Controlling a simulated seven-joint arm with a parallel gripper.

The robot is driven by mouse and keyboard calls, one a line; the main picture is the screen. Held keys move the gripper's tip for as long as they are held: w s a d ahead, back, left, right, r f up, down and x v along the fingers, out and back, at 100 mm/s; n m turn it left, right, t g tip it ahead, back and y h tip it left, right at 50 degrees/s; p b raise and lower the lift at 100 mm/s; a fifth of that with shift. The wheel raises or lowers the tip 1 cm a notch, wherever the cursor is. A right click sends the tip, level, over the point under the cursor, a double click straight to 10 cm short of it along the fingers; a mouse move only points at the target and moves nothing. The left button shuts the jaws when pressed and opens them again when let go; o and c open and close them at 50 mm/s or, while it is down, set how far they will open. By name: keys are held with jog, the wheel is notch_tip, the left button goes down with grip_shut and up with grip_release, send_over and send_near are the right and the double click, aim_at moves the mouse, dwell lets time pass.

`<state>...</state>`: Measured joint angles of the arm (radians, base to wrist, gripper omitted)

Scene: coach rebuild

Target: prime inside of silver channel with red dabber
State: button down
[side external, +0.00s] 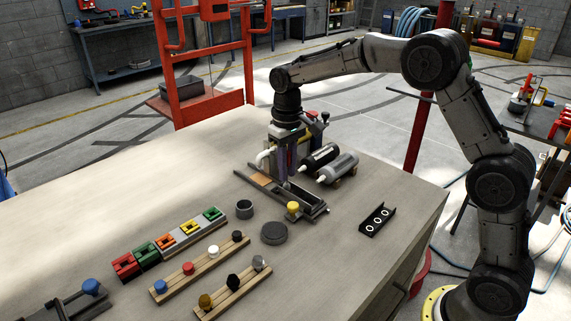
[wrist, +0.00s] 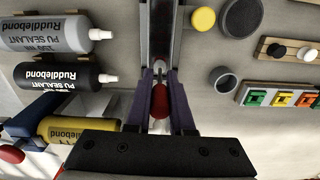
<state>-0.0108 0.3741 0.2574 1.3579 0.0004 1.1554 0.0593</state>
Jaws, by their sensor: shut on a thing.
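My gripper (wrist: 160,125) is shut on a red dabber (wrist: 159,101), upright between its purple fingers, with a pale tip beyond them. The dabber is mostly hidden by the fingers in the side view.
Black and grey sealant cartridges (side external: 340,167) lie right beside the channel. A yellow knob (side external: 293,208) stands by its front side. A grey cup (side external: 244,208), a dark disc (side external: 274,233) and wooden racks of coloured knobs (side external: 205,262) are in front.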

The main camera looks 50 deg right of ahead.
jog(key=shift+s, duration=4.3)
notch_tip(320, 180, up, 8)
